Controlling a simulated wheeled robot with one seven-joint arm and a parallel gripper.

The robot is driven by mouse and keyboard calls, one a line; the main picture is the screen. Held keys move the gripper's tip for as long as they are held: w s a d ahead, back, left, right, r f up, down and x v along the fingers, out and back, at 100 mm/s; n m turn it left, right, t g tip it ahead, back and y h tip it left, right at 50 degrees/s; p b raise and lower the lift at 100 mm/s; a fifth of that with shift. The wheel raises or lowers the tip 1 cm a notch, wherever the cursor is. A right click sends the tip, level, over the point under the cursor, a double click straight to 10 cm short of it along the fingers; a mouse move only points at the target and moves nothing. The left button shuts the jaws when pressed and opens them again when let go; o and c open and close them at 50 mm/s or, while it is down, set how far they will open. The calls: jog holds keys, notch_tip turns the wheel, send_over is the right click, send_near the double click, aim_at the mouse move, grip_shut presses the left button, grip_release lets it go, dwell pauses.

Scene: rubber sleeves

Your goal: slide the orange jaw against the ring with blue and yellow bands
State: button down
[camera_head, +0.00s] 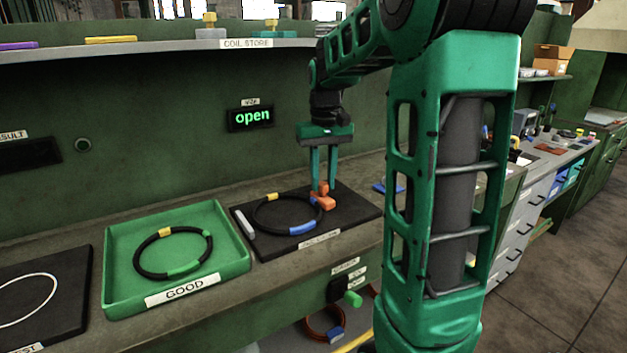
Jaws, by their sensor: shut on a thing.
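The ring with blue and yellow bands (303,229) lies flat on a black plate (353,205) in the middle of the bench. It is black, with a yellow band at its far side and blue on its near and right parts. The orange jaw (325,200) stands on the plate at the ring's right edge. They look touching or nearly so; I cannot tell which. My gripper (323,184) points down from above and is shut on the orange jaw's upper part. A pale grey bar (244,222) lies on the plate just left of the ring.
A green tray marked GOOD (232,265) to the left holds a ring with yellow and green bands (146,267). A black plate with a white circle (70,318) is at the far left. A shelf (150,47) runs above.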

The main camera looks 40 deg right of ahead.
aim_at(322, 183)
jog(key=shift+r, duration=0.1)
jog(key=c, duration=1.5)
grip_release()
jog(key=shift+o, duration=0.2)
notch_tip(322, 183, up, 11)
jog(key=shift+f, duration=0.2)
jog(key=s+a+f+m, duration=0.1)
jog(key=s+a+f, duration=0.3)
jog(key=s+f, duration=0.5)
jog(key=s+a+f+m, duration=0.1)
jog(key=s+a+f, duration=0.3)
jog(key=s+f, duration=0.6)
jog(key=s, duration=0.6)
jog(key=shift+s, duration=0.1)
